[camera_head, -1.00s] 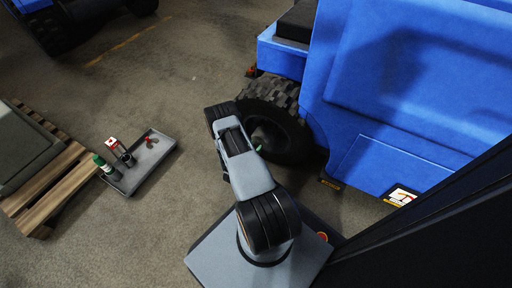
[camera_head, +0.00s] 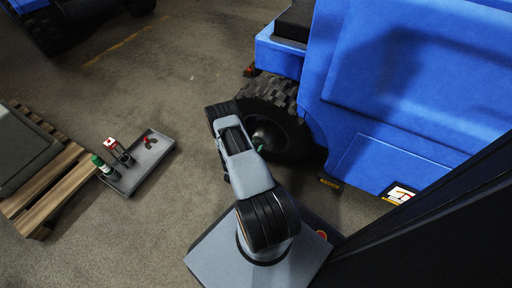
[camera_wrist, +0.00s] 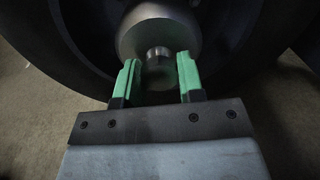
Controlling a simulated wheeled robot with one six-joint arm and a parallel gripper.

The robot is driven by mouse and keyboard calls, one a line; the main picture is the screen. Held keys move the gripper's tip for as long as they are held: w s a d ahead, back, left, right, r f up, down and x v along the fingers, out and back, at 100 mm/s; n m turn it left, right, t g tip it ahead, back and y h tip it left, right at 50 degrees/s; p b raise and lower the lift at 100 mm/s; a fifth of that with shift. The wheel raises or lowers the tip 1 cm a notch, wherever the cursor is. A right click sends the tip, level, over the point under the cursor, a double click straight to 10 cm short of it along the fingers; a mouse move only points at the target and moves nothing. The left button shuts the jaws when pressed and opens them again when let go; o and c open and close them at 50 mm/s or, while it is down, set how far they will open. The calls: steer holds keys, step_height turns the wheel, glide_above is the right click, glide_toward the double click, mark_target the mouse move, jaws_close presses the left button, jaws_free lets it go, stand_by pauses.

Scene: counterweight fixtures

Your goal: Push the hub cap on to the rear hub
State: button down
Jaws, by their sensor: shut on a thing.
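The rear wheel (camera_head: 283,112) stands under the blue vehicle. My arm reaches down beside it, and my gripper (camera_wrist: 158,72) faces the wheel's centre. Its two green fingers stand either side of a short grey round piece, which I take for the hub cap (camera_wrist: 158,58), and are shut on it. A wide, pale round metal face (camera_wrist: 140,34) lies directly behind, at the wheel's centre. I cannot tell whether it is the rear hub or part of the cap, nor whether any gap remains. In the head view, my arm partly hides the wheel.
The blue vehicle body (camera_head: 405,95) overhangs the wheel on the right. A grey tray (camera_head: 152,158) on the floor holds a green-topped bottle (camera_head: 104,166), a red-and-white item and small red things. A wooden pallet (camera_head: 60,183) lies at left. The floor between tray and wheel is clear.

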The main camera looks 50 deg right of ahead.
mark_target(260, 141)
steer(key=shift+d, duration=0.1)
steer(key=shift+b+x, duration=0.65)
steer(key=shift+x, duration=1.25)
steer(key=shift+w+d, duration=0.15)
steer(key=shift+b+x, duration=0.55)
steer(key=shift+x, duration=0.6)
stand_by(0.5)
steer(key=c, duration=0.7)
jaws_free()
steer(key=shift+o, duration=0.2)
steer(key=p+v, duration=0.4)
steer(key=v, duration=0.9)
steer(key=shift+a, duration=0.4)
